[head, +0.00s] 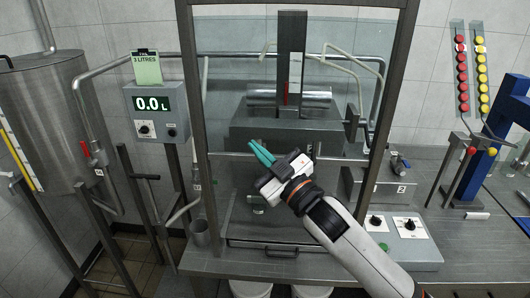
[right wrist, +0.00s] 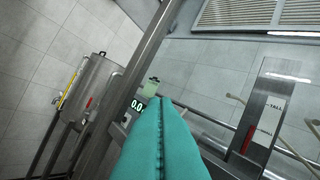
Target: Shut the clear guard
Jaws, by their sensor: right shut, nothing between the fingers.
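The clear guard (head: 228,112) is a see-through pane in a tall grey frame in the head view. A thin horizontal bar crosses the frame at mid height, and the space below it looks open. Whether this bar is the guard's lower edge is hard to tell. My right gripper (head: 262,152) is in front of the frame opening, near the bar, its teal fingers together and empty. Whether it touches the bar I cannot tell. In the right wrist view the shut fingers (right wrist: 160,135) point toward the frame's grey post (right wrist: 135,85). My left gripper is out of view.
Behind the pane stands a machine with an upright marked column (head: 291,60). A drawer with a black handle (head: 281,252) is below. A readout box (head: 155,112) and steel tank (head: 50,125) stand left. A knob panel (head: 411,228) and blue press (head: 490,150) are right.

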